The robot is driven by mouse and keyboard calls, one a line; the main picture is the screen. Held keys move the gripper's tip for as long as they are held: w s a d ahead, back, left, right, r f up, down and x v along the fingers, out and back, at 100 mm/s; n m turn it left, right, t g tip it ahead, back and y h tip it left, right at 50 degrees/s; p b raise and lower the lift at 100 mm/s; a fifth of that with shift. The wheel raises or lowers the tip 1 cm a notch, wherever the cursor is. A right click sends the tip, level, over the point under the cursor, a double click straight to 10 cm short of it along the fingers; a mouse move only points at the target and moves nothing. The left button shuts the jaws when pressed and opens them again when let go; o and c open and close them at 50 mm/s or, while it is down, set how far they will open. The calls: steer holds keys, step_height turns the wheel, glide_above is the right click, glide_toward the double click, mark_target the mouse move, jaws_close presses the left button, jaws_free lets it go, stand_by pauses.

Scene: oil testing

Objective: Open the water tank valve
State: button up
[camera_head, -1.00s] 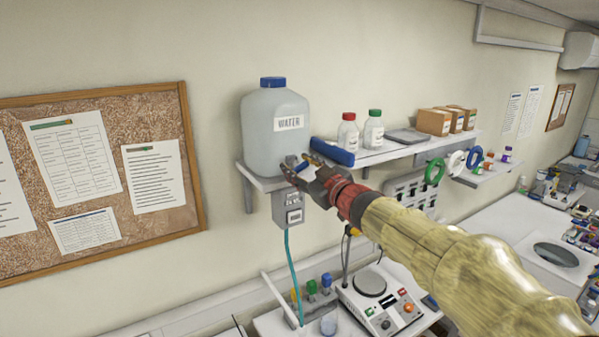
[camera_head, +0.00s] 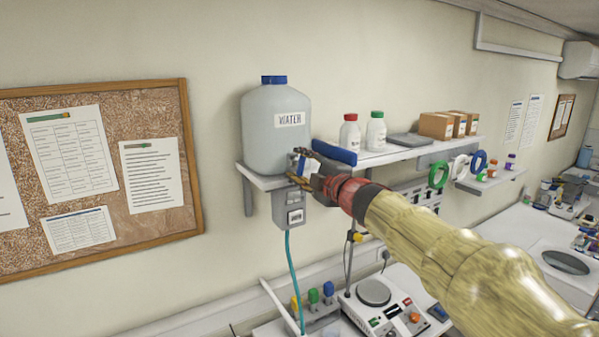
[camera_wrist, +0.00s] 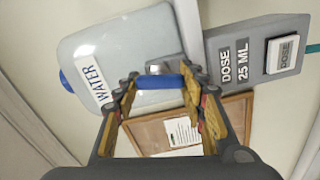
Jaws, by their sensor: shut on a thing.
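The water tank (camera_head: 270,145), a translucent jug with a blue cap and a WATER label, stands on the wall shelf. It also shows in the wrist view (camera_wrist: 125,55). Its valve has a blue handle (camera_wrist: 160,82) on a grey metal stem, just above the grey dosing box (camera_head: 288,212). My gripper (camera_wrist: 160,84) is shut on the blue handle, with one finger at each end of it. In the head view my gripper (camera_head: 297,166) is in front of the tank's lower right side, and its fingers partly hide the valve.
A blue object (camera_head: 334,152) lies on the shelf (camera_head: 385,154) just right of my gripper. Red-capped (camera_head: 349,134) and green-capped (camera_head: 375,132) bottles stand beyond it. A teal hose (camera_head: 292,265) hangs below the dosing box. A cork board (camera_head: 150,105) is on the wall at left.

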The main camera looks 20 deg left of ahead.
steer(key=shift+f+n+b, duration=0.15)
steer(key=shift+n+b, duration=0.4)
steer(key=shift+n, duration=0.95)
steer(key=o, duration=1.2)
steer(key=v, duration=1.2)
